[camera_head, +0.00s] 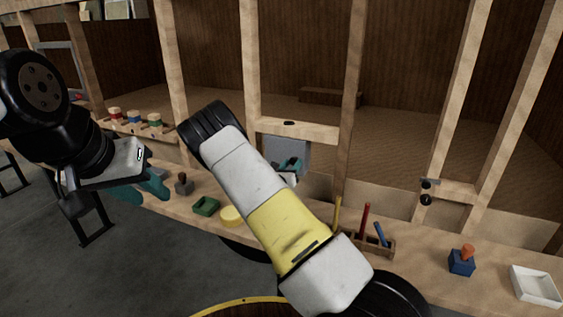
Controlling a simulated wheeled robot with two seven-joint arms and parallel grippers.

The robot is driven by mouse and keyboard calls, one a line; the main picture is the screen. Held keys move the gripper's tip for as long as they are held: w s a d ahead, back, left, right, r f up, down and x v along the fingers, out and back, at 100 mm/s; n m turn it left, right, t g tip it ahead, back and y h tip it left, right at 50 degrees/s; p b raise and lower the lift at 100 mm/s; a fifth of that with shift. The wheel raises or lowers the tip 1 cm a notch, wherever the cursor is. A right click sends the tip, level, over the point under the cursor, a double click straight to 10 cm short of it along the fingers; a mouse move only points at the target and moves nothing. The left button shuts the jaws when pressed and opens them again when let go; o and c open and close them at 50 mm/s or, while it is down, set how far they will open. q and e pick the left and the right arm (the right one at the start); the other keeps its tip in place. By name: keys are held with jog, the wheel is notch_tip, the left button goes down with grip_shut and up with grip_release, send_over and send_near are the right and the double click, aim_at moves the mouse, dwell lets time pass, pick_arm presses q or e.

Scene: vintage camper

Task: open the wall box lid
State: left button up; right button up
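The grey wall box (297,148) is mounted between two wooden studs behind the bench, under a wooden crosspiece. My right gripper (288,166), with teal fingers, is at the front of the box, mostly hidden by my own arm. I cannot tell whether it touches the lid or whether it is open. The lid looks closed, but its edges are not clear. My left gripper (143,190) hangs over the left part of the bench with its teal fingers apart and nothing visible between them.
The bench (420,250) holds a green tray (206,207), a yellow round piece (231,216), a wooden tool holder (380,247), a blue block (461,263) and a white tray (536,287). Wooden studs (350,100) stand on either side of the box.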

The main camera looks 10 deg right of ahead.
grip_shut()
dwell(1.2)
